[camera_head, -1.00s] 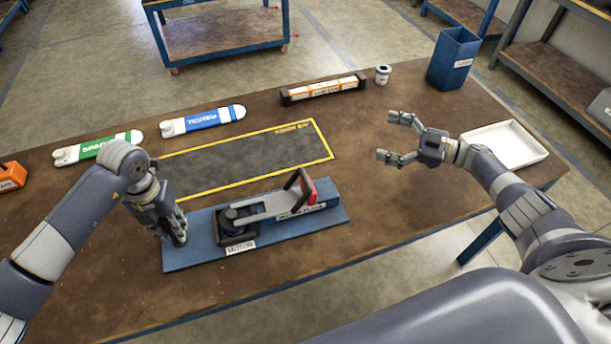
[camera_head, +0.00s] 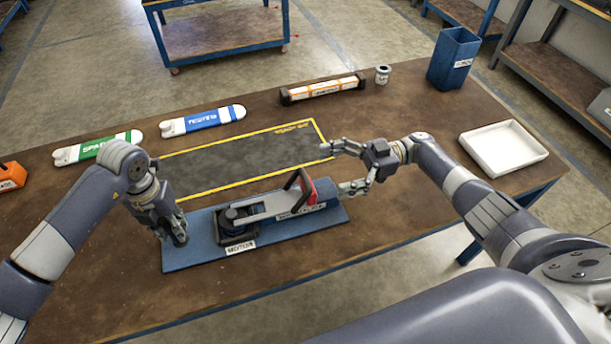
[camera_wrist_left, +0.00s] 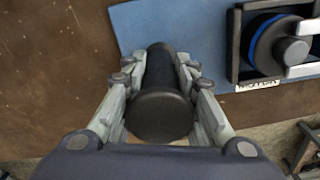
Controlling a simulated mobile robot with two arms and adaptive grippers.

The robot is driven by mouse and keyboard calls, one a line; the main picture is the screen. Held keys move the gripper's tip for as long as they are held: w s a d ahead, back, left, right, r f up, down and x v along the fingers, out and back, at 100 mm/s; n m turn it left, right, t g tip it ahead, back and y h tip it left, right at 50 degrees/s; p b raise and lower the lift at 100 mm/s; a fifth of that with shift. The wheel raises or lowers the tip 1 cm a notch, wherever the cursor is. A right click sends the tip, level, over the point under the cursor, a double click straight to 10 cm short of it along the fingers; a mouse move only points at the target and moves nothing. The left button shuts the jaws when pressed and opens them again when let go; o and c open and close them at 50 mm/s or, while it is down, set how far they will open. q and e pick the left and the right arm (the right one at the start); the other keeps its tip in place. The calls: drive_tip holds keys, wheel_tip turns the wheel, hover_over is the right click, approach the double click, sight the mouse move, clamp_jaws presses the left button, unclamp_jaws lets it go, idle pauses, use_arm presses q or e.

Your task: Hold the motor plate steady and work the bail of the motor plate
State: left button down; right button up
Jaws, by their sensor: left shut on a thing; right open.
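The motor plate (camera_head: 200,257) is a blue board lying on the bench. A round dark motor (camera_head: 233,221) in a black frame sits on it, also seen in the left wrist view (camera_wrist_left: 272,45). A grey bail (camera_head: 268,206) reaches from the motor to a black handle with a red block (camera_head: 308,190) at the right end. My left gripper (camera_head: 177,238) is shut on a black upright grip (camera_wrist_left: 160,100) at the plate's left end. My right gripper (camera_head: 336,169) is open and empty, just right of the red block, its fingers facing left.
A yellow-outlined bay (camera_head: 250,160) lies empty behind the plate. Green (camera_head: 97,148) and blue (camera_head: 202,121) labelled pieces, an orange-labelled bar (camera_head: 323,89) and a small can (camera_head: 382,75) stand farther back. A white tray (camera_head: 503,149) and a blue bin (camera_head: 453,58) are at right.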

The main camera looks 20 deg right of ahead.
sight(305, 177)
drive_tip(key=a, duration=0.7)
drive_tip(key=shift+w, duration=0.1)
drive_tip(key=c, duration=1.5)
